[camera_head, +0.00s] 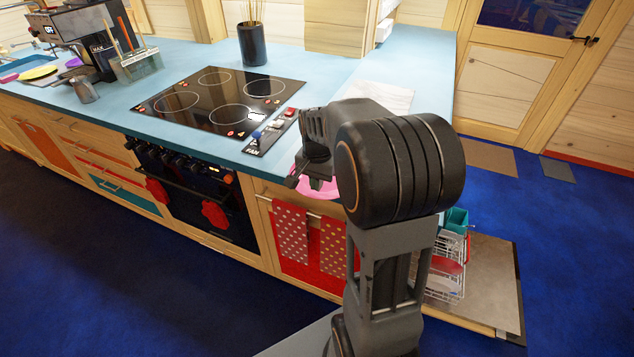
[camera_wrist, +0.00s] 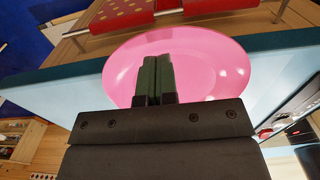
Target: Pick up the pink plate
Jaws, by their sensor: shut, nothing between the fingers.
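The pink plate (camera_wrist: 210,65) is round and shiny and fills the middle of the wrist view. It lies at the front edge of the blue counter, seeming to reach over that edge. In the head view only a pink sliver of the plate (camera_head: 324,188) shows beneath my gripper; my arm hides the rest. My gripper (camera_wrist: 158,62) is shut and empty, its fingers in front of the plate in the wrist view. In the head view my gripper (camera_head: 297,181) is at the counter edge by the plate. I cannot tell whether the fingers touch it.
A black cooktop (camera_head: 215,100) lies left of the plate, with a utensil pot (camera_head: 252,45) behind it. Spotted red towels (camera_head: 291,232) hang from a rail below. An open dishwasher (camera_head: 478,285) with a rack stands at right. Blue floor is clear in front.

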